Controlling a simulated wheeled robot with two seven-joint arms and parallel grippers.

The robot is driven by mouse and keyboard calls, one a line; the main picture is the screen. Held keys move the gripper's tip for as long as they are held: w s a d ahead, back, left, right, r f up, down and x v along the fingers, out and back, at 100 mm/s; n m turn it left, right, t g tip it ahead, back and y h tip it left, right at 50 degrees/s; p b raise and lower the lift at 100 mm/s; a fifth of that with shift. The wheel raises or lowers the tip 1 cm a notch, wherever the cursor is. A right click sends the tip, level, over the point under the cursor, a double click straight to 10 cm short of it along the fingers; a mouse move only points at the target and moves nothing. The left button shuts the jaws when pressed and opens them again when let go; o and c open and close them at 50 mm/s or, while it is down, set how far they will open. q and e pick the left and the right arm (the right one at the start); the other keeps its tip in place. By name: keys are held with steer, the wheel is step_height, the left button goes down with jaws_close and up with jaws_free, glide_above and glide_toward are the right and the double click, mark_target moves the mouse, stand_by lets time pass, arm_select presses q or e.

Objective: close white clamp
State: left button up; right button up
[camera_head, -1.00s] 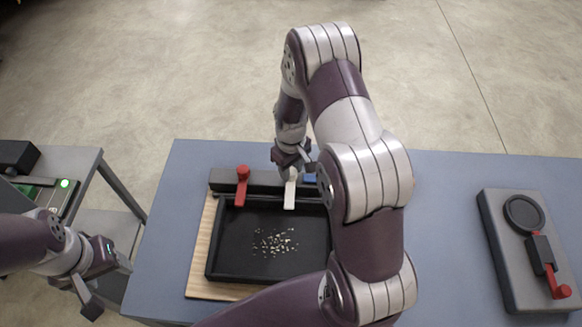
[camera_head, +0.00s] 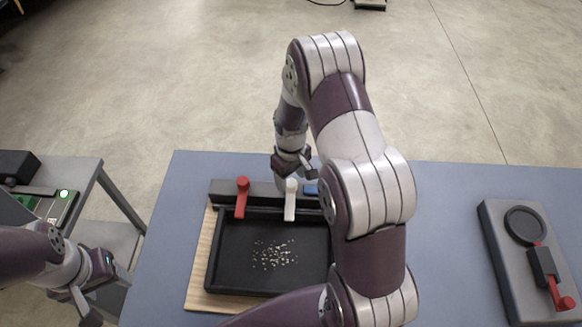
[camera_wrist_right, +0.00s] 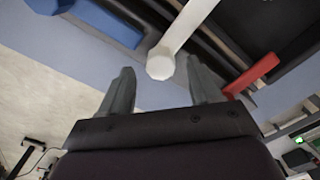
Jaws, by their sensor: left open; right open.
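The white clamp (camera_head: 290,203) is a lever on the black bar at the back of a black tray (camera_head: 230,262), between a red lever (camera_head: 242,197) and a blue one (camera_head: 311,189). Its handle lies toward the tray. My right gripper (camera_head: 291,172) is just behind the white clamp, pointing down at it. In the right wrist view my right gripper (camera_wrist_right: 157,85) is open, and the white clamp's round end (camera_wrist_right: 161,64) shows just ahead of and between its fingertips. Contact cannot be told. My left gripper (camera_head: 90,290) is open at the lower left, away from the tray.
The tray holds small pale bits and sits on a wooden board (camera_head: 197,275) on a blue-grey table (camera_head: 450,240). A grey fixture with a black ring and red lever (camera_head: 525,235) stands at the right. A side table (camera_head: 85,180) stands at the left.

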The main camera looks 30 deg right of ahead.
step_height(320, 180, up, 11)
steer(key=b, duration=0.1)
steer(key=shift+r+b, duration=0.2)
steer(key=shift+b, duration=0.1)
steer(key=shift+s, duration=0.1)
